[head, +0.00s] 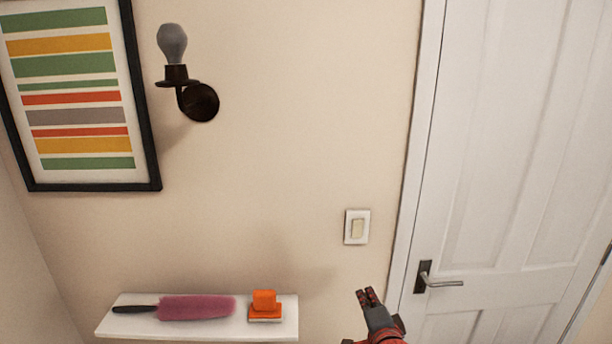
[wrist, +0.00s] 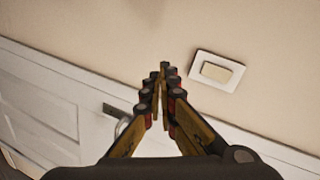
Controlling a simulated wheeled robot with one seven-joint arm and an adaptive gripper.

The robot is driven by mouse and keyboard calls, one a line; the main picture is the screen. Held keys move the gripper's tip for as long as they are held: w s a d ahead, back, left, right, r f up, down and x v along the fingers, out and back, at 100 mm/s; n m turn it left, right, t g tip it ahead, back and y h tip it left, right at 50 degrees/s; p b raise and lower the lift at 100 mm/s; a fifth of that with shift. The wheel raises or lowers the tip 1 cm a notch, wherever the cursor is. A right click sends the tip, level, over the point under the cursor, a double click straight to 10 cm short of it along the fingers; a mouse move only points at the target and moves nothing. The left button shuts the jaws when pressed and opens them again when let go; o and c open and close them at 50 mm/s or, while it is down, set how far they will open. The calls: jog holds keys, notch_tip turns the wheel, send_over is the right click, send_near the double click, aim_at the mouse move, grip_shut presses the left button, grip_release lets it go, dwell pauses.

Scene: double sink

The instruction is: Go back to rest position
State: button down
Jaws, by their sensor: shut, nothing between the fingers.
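My gripper (head: 368,296) shows at the bottom of the head view, to the right of the shelf and below the light switch. It also shows in the wrist view (wrist: 163,80), where its two fingers meet at the tips with nothing between them. The white light switch (head: 357,227) is on the wall above my gripper. In the wrist view the switch (wrist: 217,72) lies to the right of the fingertips, apart from them.
A white shelf (head: 220,328) at the lower left holds a pink duster (head: 196,307) and an orange object (head: 264,302). A wall lamp (head: 174,45) and a framed striped picture (head: 73,100) hang above. A white door (head: 510,150) with a dark handle (head: 425,278) stands at the right.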

jog(key=s+f+n+g, duration=0.4)
jog(key=s+n, duration=0.1)
jog(key=s, duration=0.2)
jog(key=s+f+n+g, duration=0.3)
jog(key=s+n+g, duration=0.1)
jog(key=s, duration=0.3)
jog(key=s+r+n, duration=0.2)
jog(key=s+r, duration=0.4)
jog(key=s, duration=0.2)
jog(key=s+d+r+n+g, duration=0.1)
jog(key=s+r+n, duration=0.2)
jog(key=s+r, duration=0.3)
jog(key=s, duration=0.3)
jog(key=shift+d+r, duration=0.3)
jog(key=shift+r, duration=0.1)
